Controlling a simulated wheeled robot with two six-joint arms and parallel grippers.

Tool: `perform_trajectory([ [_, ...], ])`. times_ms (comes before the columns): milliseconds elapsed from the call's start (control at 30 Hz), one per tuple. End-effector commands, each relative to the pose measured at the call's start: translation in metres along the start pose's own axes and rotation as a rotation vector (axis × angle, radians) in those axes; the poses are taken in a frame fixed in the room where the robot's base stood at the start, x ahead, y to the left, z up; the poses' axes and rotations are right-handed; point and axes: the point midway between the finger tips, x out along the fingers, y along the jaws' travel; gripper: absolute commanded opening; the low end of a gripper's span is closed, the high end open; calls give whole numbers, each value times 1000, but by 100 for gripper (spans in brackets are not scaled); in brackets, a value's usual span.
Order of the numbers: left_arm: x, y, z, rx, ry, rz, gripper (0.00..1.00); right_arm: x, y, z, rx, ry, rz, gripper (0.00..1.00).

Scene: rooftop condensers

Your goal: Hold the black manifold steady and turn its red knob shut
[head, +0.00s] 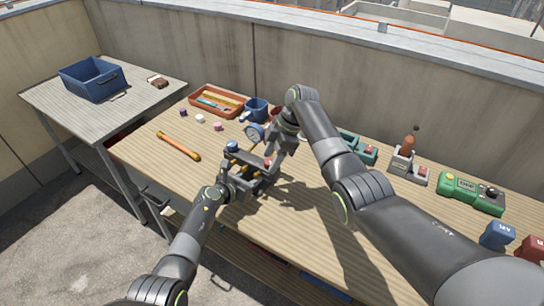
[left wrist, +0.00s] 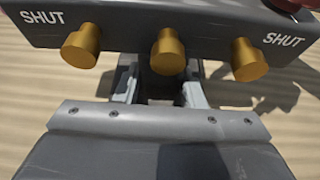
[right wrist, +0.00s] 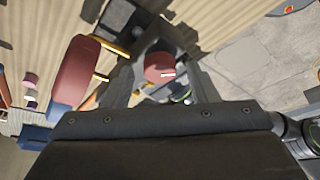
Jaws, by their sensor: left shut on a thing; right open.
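The black manifold (head: 252,178) stands on the wooden bench. In the left wrist view its dark body (left wrist: 180,22) carries three brass ports and the word SHUT at both ends. My left gripper (head: 238,182) is shut on the manifold from the near side. The red knob (head: 267,162) shows only partly in the head view. In the right wrist view the red knob (right wrist: 160,68) has a white mark and lies between the fingertips. My right gripper (right wrist: 156,75) is open above it; contact cannot be told. A blue knob (head: 232,146) is at the manifold's left end.
An orange-handled tool (head: 179,147) lies left of the manifold. A red tray (head: 216,101) of tools, a blue mug (head: 256,108) and a dial gauge (head: 255,132) are behind. A green device (head: 470,193) stands at the right. A blue crate (head: 92,78) sits on the side table.

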Motion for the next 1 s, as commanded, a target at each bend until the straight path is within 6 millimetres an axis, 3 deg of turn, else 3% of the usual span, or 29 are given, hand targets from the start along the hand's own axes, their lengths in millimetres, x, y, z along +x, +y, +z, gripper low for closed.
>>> perform_trajectory([
  [233,0,0,0,0,-1,0,0,1,0,0,0,0,0,53],
  [600,0,0,0,0,-1,0,0,1,0,0,0,0,0,9],
  [1000,0,0,0,0,-1,0,0,2,-1,0,86,-2,36,9],
])
